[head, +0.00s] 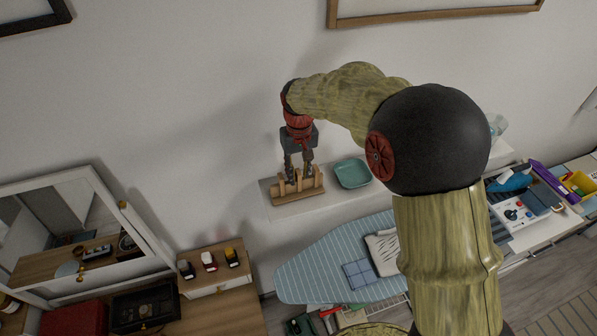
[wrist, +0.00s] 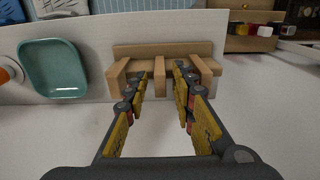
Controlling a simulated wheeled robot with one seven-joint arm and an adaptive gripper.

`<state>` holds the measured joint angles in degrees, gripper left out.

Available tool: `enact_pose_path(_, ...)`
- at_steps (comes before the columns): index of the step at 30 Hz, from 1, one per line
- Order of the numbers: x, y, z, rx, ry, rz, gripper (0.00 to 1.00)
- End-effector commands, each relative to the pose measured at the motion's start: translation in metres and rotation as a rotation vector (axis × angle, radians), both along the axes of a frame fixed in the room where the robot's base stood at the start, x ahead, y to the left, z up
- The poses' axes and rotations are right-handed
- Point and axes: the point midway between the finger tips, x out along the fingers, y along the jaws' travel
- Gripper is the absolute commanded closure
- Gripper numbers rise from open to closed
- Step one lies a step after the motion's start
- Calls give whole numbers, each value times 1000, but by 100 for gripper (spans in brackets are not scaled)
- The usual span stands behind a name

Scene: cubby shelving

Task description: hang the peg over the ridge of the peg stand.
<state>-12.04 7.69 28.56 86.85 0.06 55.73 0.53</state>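The peg stand (head: 300,196) is a light wooden rack on a white ledge. In the wrist view the peg stand (wrist: 165,49) shows a long ridge with three bars crossing it: a left bar (wrist: 117,76), a middle bar (wrist: 159,77) and a right bar (wrist: 206,66). I cannot tell which bar is the loose peg. My gripper (head: 299,175) points down over the stand. In the wrist view my gripper (wrist: 161,72) is open, with its fingertips either side of the middle bar and a gap showing on both sides. The fingertips partly cover the stand.
A teal bowl (head: 353,173) sits right of the stand on the ledge (head: 290,209). An ironing board (head: 318,262) with folded cloths stands below. A small drawer unit (head: 217,272) with toy cars is at lower left. The wall is close behind.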

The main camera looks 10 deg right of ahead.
Motion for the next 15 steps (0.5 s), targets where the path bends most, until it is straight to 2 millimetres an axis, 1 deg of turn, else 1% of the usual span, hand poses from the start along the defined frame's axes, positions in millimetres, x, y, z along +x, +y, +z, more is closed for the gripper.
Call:
enact_pose_path(11,0,0,1,0,0,0,69)
enact_pose_path(15,1,0,13,1,-3,0,69)
